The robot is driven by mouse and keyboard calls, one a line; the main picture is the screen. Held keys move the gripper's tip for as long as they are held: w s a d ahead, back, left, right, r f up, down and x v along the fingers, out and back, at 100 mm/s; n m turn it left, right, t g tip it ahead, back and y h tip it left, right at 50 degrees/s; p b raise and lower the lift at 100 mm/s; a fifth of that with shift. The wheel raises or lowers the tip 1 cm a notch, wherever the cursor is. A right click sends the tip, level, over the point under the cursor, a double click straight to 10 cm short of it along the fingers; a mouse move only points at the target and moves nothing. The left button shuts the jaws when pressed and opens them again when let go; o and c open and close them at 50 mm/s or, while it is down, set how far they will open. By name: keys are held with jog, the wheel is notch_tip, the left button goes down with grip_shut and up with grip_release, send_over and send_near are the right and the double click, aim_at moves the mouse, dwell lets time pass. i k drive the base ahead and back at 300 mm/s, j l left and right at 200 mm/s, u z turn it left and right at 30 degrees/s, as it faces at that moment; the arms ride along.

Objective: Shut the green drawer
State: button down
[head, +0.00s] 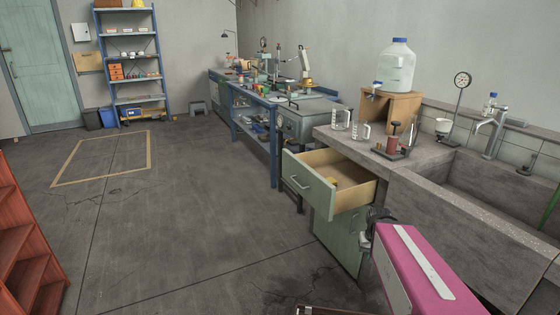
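The green drawer (309,186) is pulled well out from under the concrete bench, in the middle right of the head view. Its pale green front has a metal handle (299,183) and faces left. Its wooden inside is open to view and holds something small and yellow (347,184). My gripper (376,219) is dark and small in the picture, at the end of my pink arm. It appears just in front of the drawer's near right side. I cannot tell whether it touches the drawer, and its fingers are too unclear to read.
A green cupboard door (338,240) is below the drawer. A sink is at right. The floor left of the drawer is clear.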

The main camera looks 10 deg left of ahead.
aim_at(307, 173)
jog(key=i+j, duration=0.1)
jog(key=j, duration=0.4)
jog(key=i+j, duration=0.1)
jog(key=j, duration=0.4)
jog(key=i+j, duration=0.3)
jog(key=i, duration=0.2)
jog(key=j+u, duration=0.05)
